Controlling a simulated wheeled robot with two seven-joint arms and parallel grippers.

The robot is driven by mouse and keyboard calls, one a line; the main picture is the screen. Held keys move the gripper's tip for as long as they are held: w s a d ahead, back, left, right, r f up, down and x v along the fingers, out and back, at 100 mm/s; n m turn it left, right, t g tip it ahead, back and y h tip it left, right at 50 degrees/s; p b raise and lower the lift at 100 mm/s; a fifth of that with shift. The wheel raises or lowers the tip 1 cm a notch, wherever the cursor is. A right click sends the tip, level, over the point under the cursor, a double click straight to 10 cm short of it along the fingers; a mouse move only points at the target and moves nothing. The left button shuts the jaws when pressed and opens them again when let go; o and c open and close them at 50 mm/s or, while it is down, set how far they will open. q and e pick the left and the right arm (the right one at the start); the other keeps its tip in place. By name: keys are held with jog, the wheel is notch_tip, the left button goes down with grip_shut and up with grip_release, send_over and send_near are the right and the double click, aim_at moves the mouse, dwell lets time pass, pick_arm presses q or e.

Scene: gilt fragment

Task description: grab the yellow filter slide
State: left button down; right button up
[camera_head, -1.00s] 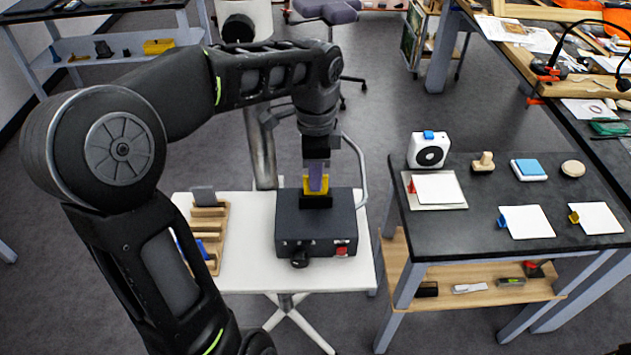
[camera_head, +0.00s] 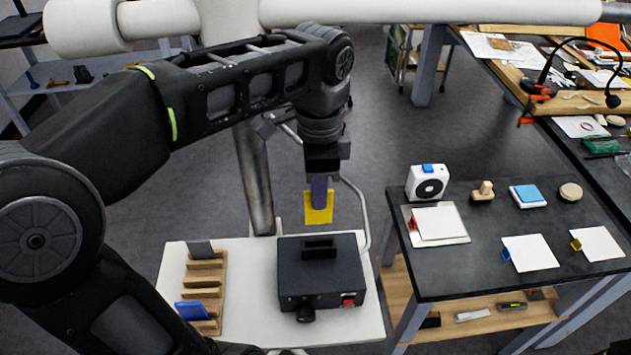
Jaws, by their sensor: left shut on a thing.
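The yellow filter slide (camera_head: 319,214) is a flat yellow square. My left gripper (camera_head: 319,195) is shut on its upper part and holds it upright in the air. The slide hangs above and behind the black box (camera_head: 322,275), apart from it. The box has a dark slot on its top, a black knob and a red switch on its front. My right gripper is not in view.
A wooden rack (camera_head: 207,283) with a grey slide (camera_head: 200,249) and a blue slide (camera_head: 192,310) stands left of the box on a white table (camera_head: 255,325). A dark table (camera_head: 480,260) at right carries white cards and small items. A pale bar crosses the top of the view.

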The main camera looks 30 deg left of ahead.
pick_arm(q)
jog(key=shift+s+d+r, duration=0.1)
jog(key=shift+s+d, duration=0.05)
jog(key=shift+d, duration=0.05)
jog(key=shift+a, duration=0.1)
dwell(0.4)
